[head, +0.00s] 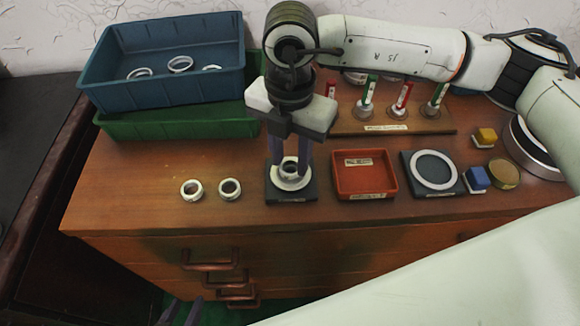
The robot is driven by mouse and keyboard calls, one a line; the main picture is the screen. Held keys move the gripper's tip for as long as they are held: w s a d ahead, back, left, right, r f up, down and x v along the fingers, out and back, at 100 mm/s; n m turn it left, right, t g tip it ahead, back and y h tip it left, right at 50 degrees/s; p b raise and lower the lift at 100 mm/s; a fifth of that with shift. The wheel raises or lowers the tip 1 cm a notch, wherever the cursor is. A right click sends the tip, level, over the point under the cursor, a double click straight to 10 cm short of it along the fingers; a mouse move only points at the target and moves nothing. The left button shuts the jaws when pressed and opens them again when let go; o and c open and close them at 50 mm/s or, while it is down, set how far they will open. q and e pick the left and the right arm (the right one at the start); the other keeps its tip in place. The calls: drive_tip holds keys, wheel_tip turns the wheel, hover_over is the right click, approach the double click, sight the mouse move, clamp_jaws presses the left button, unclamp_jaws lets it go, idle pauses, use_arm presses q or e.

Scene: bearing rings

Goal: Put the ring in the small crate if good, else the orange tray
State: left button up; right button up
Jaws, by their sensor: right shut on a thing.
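My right gripper (290,168) points down over a dark square stand (292,196) at the front middle of the cabinet top. It is shut on a small metal ring (291,168) at a white round seat (291,182) on this stand. I cannot tell whether the ring touches the seat. The orange tray (365,193) is empty, just right of the stand. A blue crate (165,84) at the back left holds several rings; I cannot tell if it is the small crate. My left gripper (181,313) shows only its fingertips at the bottom edge, apart and empty.
Two loose rings (192,189) (230,188) lie left of the stand. A green crate (180,126) sits under the blue one. A dark pad (411,166) with a white ring (434,169), a wooden rack (387,127) and small blocks (478,178) (485,137) occupy the right.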

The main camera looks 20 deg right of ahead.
drive_tip(key=shift+r+p, duration=1.2)
drive_tip(key=shift+r, duration=1.15)
